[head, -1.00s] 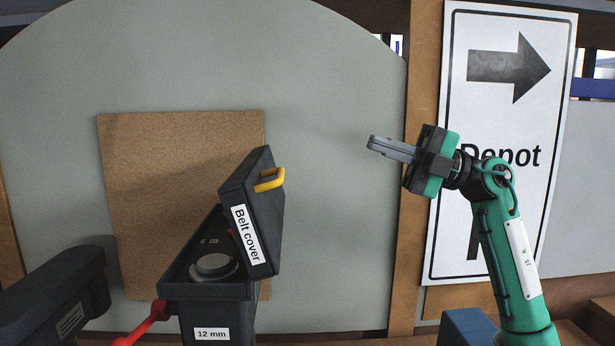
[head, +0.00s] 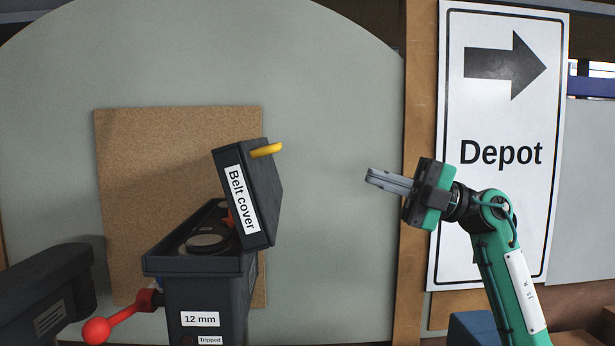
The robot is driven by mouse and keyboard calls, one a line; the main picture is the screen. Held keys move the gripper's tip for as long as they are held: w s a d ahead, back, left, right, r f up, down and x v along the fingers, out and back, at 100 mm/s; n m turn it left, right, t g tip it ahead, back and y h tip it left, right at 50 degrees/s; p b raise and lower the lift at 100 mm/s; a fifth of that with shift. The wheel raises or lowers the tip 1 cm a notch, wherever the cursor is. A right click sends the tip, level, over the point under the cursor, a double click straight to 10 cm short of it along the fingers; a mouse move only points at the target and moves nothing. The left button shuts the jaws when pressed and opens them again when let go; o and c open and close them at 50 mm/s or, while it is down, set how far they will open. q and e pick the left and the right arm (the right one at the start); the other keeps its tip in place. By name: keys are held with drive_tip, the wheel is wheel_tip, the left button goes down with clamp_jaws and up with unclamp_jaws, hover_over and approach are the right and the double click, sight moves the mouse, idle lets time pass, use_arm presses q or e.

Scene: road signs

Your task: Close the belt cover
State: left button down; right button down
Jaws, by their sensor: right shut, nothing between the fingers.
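The belt cover (head: 262,188) is a dark lid with a white "Belt cover" label and a yellow handle (head: 266,150) at its top. It stands tilted up and open on the right side of a dark box (head: 205,309) labelled "12 mm". A round disc (head: 206,242) shows in the open box top. My right gripper (head: 370,181) is shut and empty, pointing left, to the right of the cover and clear of it. My left gripper is not in view.
A red ball-ended lever (head: 97,330) sticks out left of the box. A dark machine part (head: 48,292) stands at the lower left. A brown board (head: 150,180) is behind the box. A "Depot" sign (head: 500,200) stands behind my right arm. The space between gripper and cover is free.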

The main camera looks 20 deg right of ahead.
drive_tip(key=p+x, duration=0.6)
drive_tip(key=x, duration=0.8)
drive_tip(key=shift+p, duration=0.3)
